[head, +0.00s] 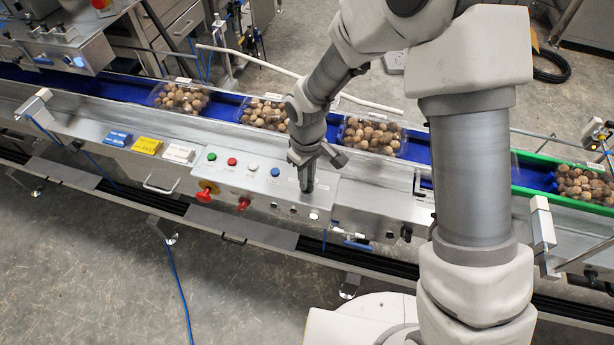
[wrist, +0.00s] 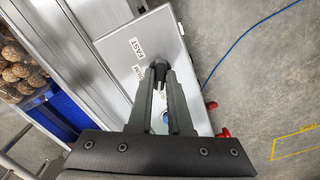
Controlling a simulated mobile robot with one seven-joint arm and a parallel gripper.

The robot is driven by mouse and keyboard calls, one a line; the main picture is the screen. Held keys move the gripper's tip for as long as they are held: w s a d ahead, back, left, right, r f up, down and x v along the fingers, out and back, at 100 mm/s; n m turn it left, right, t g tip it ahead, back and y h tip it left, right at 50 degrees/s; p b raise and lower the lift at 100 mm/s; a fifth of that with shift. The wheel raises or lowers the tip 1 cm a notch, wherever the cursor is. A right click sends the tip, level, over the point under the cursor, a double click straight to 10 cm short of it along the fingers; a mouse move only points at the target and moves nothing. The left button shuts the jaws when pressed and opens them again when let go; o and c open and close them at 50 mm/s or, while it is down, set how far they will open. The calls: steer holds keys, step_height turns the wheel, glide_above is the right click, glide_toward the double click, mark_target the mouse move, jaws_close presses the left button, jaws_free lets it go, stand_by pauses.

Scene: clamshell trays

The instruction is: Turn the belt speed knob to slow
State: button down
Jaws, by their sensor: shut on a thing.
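The belt speed knob (wrist: 160,65) is a small black knob on the sloped silver control panel (wrist: 119,48). In the wrist view my gripper (wrist: 161,78) has its two dark fingers closed around the knob, one on each side. A white label reading FAST (wrist: 135,46) lies up and left of the knob. A second label (wrist: 138,71), partly legible, lies just left of it. No SLOW label can be read, and the fingers cover part of the panel. In the head view my gripper (head: 306,183) points down at the panel's right end and hides the knob.
Green (head: 212,157), red (head: 232,161), white (head: 252,166) and blue (head: 275,172) buttons sit left of my gripper. Red knobs (head: 206,192) (head: 243,204) project from the panel's front. Behind, clamshell trays of brown round items (head: 371,134) stand on the blue belt (head: 228,104).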

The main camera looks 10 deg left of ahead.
stand_by(0.3)
steer(key=c, duration=0.8)
jaws_free()
steer(key=shift+c, duration=0.2)
step_height(320, 180, up, 18)
steer(key=p, duration=0.2)
steer(key=shift+f, duration=0.25)
steer(key=s+d+r+m+t, duration=0.1)
steer(key=s+d+r+m, duration=0.15)
steer(key=d+r, duration=0.35)
steer(key=s+d+r+m+t, duration=0.1)
steer(key=d+r+m+t, duration=0.15)
steer(key=d+r, duration=0.35)
steer(key=s+d+r+m+t+p, duration=0.1)
steer(key=s+d+r+m+t, duration=0.1)
steer(key=s+d+m, duration=0.4)
steer(key=s+d+r, duration=0.1)
steer(key=s+d, duration=0.3)
steer(key=d, duration=0.1)
steer(key=shift+s+d, duration=0.2)
